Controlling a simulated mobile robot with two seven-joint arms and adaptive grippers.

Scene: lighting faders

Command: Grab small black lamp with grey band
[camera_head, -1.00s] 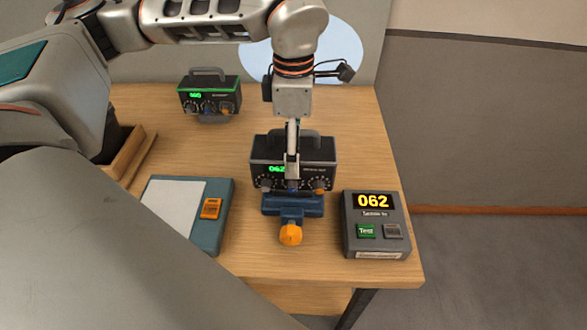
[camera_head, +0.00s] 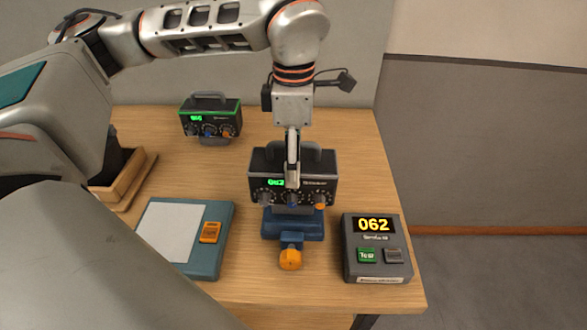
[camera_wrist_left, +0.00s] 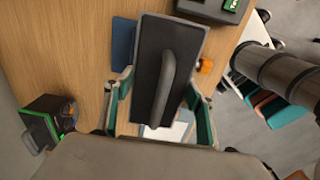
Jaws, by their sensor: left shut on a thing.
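The black lamp with a grey band (camera_head: 263,162) is a box with a top handle, three knobs and a green display. My left gripper (camera_head: 292,178) comes down on it from above and is shut on it. In the left wrist view the lamp (camera_wrist_left: 150,60) sits between the two green-sided fingers, its handle facing the camera. A grey part shows under the lamp, above the blue clamp (camera_head: 293,228) with an orange knob. Whether the lamp still touches the clamp is hard to tell. My right gripper is out of view.
A similar lamp with a green band (camera_head: 212,102) stands at the back left. A grey console (camera_head: 378,272) reading 062 stands at the right front. A teal clipboard (camera_head: 225,218) and a wooden tray (camera_head: 128,190) lie to the left. The back right of the table (camera_head: 355,135) is bare.

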